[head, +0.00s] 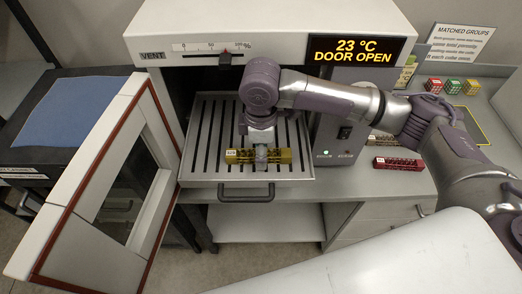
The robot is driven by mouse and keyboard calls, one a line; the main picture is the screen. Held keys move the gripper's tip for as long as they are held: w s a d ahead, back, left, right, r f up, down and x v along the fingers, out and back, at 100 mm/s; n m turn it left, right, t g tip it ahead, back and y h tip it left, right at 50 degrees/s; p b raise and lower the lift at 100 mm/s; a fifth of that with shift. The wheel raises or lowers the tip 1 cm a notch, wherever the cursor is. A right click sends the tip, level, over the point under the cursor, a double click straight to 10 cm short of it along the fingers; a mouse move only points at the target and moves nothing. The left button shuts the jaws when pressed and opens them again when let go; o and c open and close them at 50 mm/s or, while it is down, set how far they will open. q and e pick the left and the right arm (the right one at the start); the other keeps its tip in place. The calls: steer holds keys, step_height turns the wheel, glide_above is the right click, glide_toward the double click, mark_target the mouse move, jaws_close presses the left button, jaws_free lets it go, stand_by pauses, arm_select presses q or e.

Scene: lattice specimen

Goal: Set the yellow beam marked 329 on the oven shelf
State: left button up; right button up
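The yellow beam (282,156) is a lattice bar with a white label at its left end; the number is too small to read. It lies crosswise at the front of the slatted oven shelf (206,172), which is pulled out. My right gripper (261,158) reaches down over the beam's middle, with its fingers around it and shut on it. I cannot tell whether the beam rests on the slats or is just above them. My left gripper is not in view.
The oven door (75,215) stands open at the left; a display reads 23 °C DOOR OPEN (357,50). A dark red beam (398,163) lies on the counter at right. Red, yellow and green blocks (453,87) stand farther back. The shelf has free slats behind the yellow beam.

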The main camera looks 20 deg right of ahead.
step_height(320, 180, up, 12)
steer(key=b, duration=0.2)
steer(key=shift+f, duration=0.1)
stand_by(0.5)
